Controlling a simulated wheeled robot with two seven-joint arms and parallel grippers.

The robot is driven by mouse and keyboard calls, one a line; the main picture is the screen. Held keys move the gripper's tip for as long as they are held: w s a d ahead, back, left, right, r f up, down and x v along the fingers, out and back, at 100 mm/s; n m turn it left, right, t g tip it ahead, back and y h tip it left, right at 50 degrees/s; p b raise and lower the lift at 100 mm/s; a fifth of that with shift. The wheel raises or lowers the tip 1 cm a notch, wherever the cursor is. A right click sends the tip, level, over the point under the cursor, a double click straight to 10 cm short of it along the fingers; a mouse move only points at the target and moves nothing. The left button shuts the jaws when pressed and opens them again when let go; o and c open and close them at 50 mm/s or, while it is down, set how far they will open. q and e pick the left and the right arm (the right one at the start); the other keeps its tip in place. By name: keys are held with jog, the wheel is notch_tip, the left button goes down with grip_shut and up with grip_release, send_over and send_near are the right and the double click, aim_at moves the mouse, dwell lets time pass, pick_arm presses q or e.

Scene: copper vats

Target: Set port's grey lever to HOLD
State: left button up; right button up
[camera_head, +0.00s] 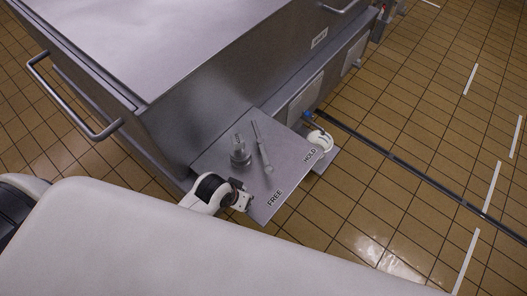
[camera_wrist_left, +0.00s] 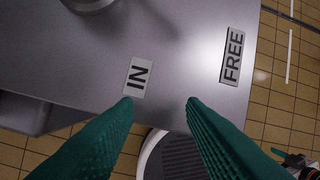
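A grey metal panel (camera_head: 222,156) juts from the side of a steel vat. On it stand a round grey fitting (camera_head: 240,154) and a slim grey bar (camera_head: 262,148), which looks like the lever; how they join is unclear. The HOLD label (camera_head: 310,156) is at the panel's right edge and the FREE label (camera_head: 274,198) at its near corner. My left gripper (camera_head: 242,198) is at the panel's near left edge, apart from the bar. In the left wrist view its green fingers (camera_wrist_left: 158,104) are apart and empty, near an IN plate (camera_wrist_left: 138,77); the FREE plate (camera_wrist_left: 232,56) is right.
The steel vat (camera_head: 150,50) fills the upper left, with a tubular handle (camera_head: 75,100) on its side. A white rounded part (camera_head: 320,140) shows by the panel's right edge; I cannot tell what it is. Tiled floor (camera_head: 410,130) lies open at right, crossed by a dark strip.

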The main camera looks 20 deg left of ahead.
aim_at(265, 158)
pick_arm(q)
jog(key=w+d+r+n, duration=0.1)
jog(key=w+d+r, duration=0.1)
jog(key=w+r, duration=0.1)
jog(key=w+d+r+n+h, duration=0.1)
jog(key=w+d+r, duration=0.1)
jog(key=w+r, duration=0.1)
jog(key=w+d+r+n+h, duration=0.1)
jog(key=w+r, duration=0.3)
jog(key=shift+w+d+g, duration=0.1)
jog(key=shift+d+g, duration=0.2)
jog(key=shift+d, duration=0.1)
jog(key=w+a+r+n+g+y, duration=0.2)
jog(key=a+r+n, duration=0.3)
jog(key=r, duration=0.1)
jog(key=f, duration=0.4)
jog(key=d+f+b, duration=0.1)
jog(key=f, duration=0.3)
jog(key=w+d+f+b, duration=0.1)
jog(key=f, duration=0.3)
jog(key=shift+d, duration=0.1)
jog(key=shift+r, duration=0.1)
grip_shut()
